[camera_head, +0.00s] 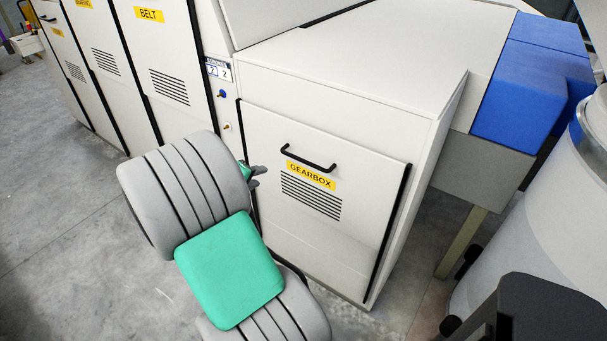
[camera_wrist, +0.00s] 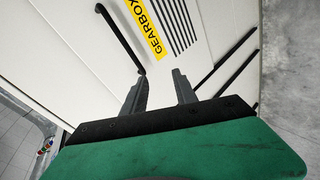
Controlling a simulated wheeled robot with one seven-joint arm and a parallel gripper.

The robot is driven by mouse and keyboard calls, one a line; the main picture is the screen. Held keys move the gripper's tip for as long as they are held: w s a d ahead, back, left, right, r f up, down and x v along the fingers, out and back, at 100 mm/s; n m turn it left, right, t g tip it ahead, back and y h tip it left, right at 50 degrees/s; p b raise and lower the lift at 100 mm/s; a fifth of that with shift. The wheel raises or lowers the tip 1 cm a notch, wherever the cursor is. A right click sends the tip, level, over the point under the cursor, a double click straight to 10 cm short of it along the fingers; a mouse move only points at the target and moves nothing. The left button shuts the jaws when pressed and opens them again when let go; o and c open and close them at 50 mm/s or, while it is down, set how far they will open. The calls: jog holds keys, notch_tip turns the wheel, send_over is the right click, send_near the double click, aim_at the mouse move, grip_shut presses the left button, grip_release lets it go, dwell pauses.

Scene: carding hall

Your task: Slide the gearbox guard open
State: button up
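The gearbox guard (camera_head: 325,225) is a white panel covering the front of the machine's end housing. It carries a black bar handle (camera_head: 308,160), a yellow GEARBOX label (camera_head: 311,175) and black louvre slots. My gripper (camera_head: 260,176) is at the guard's left side, left of the handle and partly hidden behind my arm. In the wrist view my gripper (camera_wrist: 159,74) is open, its two dark fingers apart with nothing between them. There the handle (camera_wrist: 122,40) runs up and left from near the left fingertip; I cannot tell whether they touch.
The BELT panel (camera_head: 165,60) stands to the left, with a small switch plate (camera_head: 220,70) between it and the guard. A blue box (camera_head: 525,90) and a pale grey cylinder (camera_head: 560,220) stand at the right. Grey floor (camera_head: 70,210) is clear at the left.

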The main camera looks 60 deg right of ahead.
aim_at(305, 162)
jog(key=s+d+f+g+h, duration=0.1)
jog(key=s+d, duration=0.1)
jog(key=d, duration=0.3)
jog(key=s+d+f+n+h, duration=0.1)
jog(key=s+d, duration=0.2)
jog(key=d, duration=0.2)
jog(key=s+d+f+g+h, duration=0.1)
jog(key=s+d, duration=0.1)
jog(key=d, duration=0.3)
jog(key=shift+s+d+f+n+g+h+b, duration=0.15)
jog(key=shift+s+d+n+g+h+b, duration=0.15)
jog(key=shift+s+n+b, duration=0.1)
jog(key=shift+c, duration=0.2)
grip_shut()
